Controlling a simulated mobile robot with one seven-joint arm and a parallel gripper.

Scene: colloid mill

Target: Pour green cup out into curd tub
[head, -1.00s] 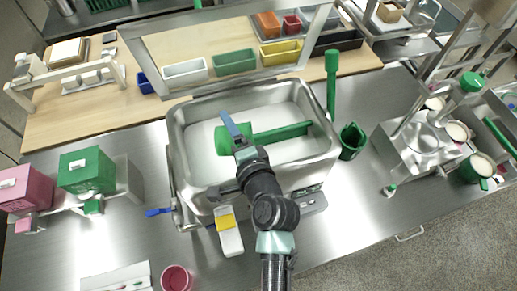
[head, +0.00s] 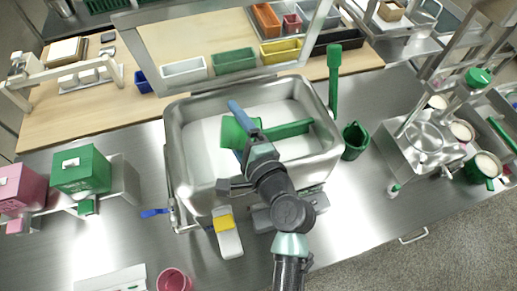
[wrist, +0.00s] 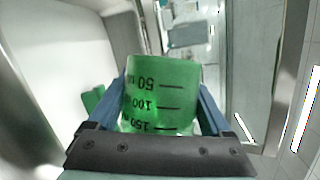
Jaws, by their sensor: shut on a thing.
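The green cup (head: 229,133) is over the steel curd tub (head: 322,169), which has white contents (head: 203,135). My gripper (head: 239,132) is shut on the cup with its blue fingers on either side. In the wrist view, my gripper (wrist: 163,105) holds the cup (wrist: 163,80), whose 50, 100 and 150 marks read upside down. The cup looks tilted in the head view. Its mouth and inside are hidden, and I cannot tell whether anything is flowing out. A long green bar (head: 290,130) shows in the tub, to the right of the cup.
A green paddle (head: 333,82) stands behind the tub's right side, with a green container (head: 354,140) beside it. A steel machine (head: 420,150) is to the right. Green (head: 82,170) and pink (head: 20,188) boxes are at left. A pink cup (head: 173,281) is at the front.

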